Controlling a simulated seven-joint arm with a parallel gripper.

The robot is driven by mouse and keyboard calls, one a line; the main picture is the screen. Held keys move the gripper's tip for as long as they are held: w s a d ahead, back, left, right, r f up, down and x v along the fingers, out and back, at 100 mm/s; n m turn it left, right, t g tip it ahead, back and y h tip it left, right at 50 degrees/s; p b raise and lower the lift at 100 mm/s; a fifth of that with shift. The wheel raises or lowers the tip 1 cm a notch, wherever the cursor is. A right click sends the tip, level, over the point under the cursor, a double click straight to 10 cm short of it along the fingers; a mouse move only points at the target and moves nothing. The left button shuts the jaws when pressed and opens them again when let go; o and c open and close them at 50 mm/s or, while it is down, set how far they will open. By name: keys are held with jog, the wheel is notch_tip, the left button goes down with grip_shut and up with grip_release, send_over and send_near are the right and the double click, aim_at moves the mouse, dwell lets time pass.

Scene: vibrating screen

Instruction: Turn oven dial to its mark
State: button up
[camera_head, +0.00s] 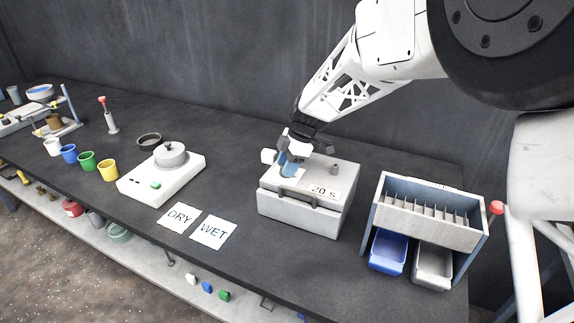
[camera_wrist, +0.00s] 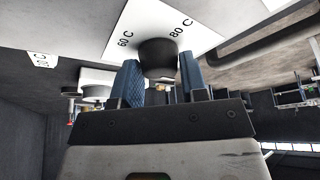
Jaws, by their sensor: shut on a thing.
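The oven dial is a dark round knob (camera_wrist: 158,55) on a white plate (camera_wrist: 185,18) marked "60 C" and "80 C" in the wrist view. My gripper (camera_wrist: 158,80) has one blue finger on each side of the knob and is shut on it. The knob's pointer and the mark are not visible. In the head view my gripper (camera_head: 291,168) reaches down to the grey box (camera_head: 285,211) with a front handle. The gripper hides the dial there.
A rack (camera_head: 428,230) with blue (camera_head: 388,254) and grey bins stands to the right. WET (camera_head: 214,232) and DRY (camera_head: 180,217) cards lie left of the box. A white scale-like device (camera_head: 150,185) and several cups stand further left.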

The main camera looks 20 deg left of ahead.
jog(key=shift+f, duration=0.1)
dwell(0.4)
jog(key=o, duration=0.9)
jog(key=shift+c, duration=0.2)
jog(key=v, duration=0.8)
jog(key=shift+a, duration=0.1)
